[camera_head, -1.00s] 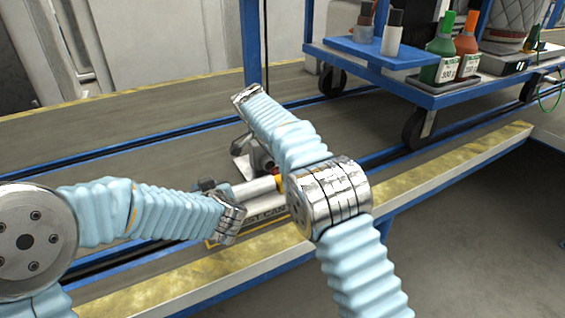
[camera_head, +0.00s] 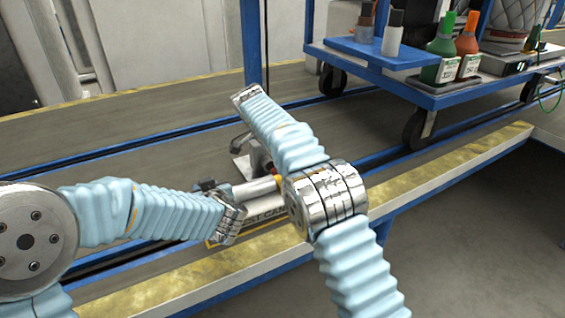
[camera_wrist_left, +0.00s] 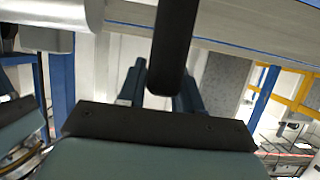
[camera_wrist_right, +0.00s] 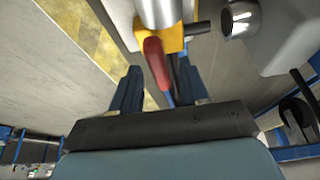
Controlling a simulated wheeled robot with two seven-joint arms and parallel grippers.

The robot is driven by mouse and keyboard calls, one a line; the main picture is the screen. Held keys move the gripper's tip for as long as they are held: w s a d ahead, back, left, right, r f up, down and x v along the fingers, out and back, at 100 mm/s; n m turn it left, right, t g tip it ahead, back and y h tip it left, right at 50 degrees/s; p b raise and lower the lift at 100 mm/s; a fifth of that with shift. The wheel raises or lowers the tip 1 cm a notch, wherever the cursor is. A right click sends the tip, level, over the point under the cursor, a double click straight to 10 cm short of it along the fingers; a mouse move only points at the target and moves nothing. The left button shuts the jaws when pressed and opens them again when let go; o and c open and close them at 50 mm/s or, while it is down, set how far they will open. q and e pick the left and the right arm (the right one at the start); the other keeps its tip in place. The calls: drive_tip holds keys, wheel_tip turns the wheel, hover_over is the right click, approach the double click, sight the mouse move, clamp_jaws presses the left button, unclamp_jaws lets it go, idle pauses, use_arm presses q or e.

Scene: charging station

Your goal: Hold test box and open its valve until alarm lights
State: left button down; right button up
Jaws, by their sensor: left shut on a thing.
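The test can is a silver cylinder (camera_head: 255,190) lying near the bench's front edge in the head view. Its top also shows in the right wrist view (camera_wrist_right: 160,12), with a yellow valve body (camera_wrist_right: 172,40) and a red lever (camera_wrist_right: 156,66). My left gripper (camera_wrist_left: 158,82) is shut on a black bar (camera_wrist_left: 174,45). In the head view its fingers are mostly hidden beyond my left wrist. My right gripper (camera_wrist_right: 160,85) is open, its fingers either side of the lever's lower end. I cannot tell whether they touch it. My right arm hides the valve's surroundings in the head view.
A grey device with a round metal nozzle (camera_wrist_right: 240,18) is close beside the valve in the right wrist view. A blue cart (camera_head: 440,92) with bottles stands at the back right. A yellow-edged bench (camera_head: 440,185) runs across. Bench left of centre is clear.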

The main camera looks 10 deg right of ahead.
drive_tip(key=v, duration=0.7)
drive_tip(key=shift+a+r, duration=0.15)
drive_tip(key=shift+r, duration=0.05)
use_arm(q)
drive_tip(key=c, duration=0.7)
unclamp_jaws()
